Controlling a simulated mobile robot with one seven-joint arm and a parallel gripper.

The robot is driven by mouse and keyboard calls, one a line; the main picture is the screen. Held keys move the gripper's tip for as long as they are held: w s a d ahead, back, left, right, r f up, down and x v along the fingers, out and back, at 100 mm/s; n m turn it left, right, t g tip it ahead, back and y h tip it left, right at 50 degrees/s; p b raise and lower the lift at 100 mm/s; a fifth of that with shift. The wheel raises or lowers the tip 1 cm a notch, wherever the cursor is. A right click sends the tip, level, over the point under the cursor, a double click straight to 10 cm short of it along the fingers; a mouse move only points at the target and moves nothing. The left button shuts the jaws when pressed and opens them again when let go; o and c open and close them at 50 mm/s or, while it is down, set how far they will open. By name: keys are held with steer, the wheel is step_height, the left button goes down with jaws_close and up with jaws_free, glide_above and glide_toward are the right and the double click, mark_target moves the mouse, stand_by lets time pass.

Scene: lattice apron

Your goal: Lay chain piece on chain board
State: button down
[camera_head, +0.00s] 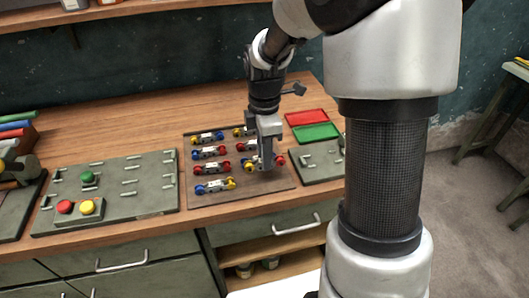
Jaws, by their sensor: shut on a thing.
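The chain board (237,194) is a brown board on the wooden bench, in the middle of the view. Several chain pieces lie on it, each pale in the middle with coloured round ends. One piece with blue and yellow ends (215,186) lies at the front left. Another with blue and red ends (209,153) lies further back. My gripper (264,167) is over the right half of the board, pointing down, shut on a chain piece (279,160) with a red end at right and yellow at left. Its fingers hide the piece's middle. I cannot tell whether the piece touches the board.
A grey-green board (120,202) with red, yellow and green round parts lies to the left. Red (306,117) and green (316,132) trays and a smaller grey-green board (318,165) lie to the right. Bare bench shows behind the chain board.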

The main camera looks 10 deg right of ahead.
steer(key=shift+f+b, duration=1.45)
steer(key=shift+f, duration=1.2)
steer(key=c, duration=1.4)
jaws_free()
steer(key=shift+r, duration=0.1)
step_height(320, 180, up, 16)
steer(key=p, duration=0.3)
steer(key=s+r+m+t+p, duration=0.2)
steer(key=s+r+m+p, duration=0.2)
steer(key=s+r+m, duration=0.3)
steer(key=s+r+m+t+p, duration=0.3)
steer(key=s+r+m+p, duration=0.2)
steer(key=s+m, duration=0.5)
steer(key=shift+s+r+m+t, duration=0.3)
steer(key=shift+s+r+m, duration=0.1)
steer(key=shift+s+r, duration=0.35)
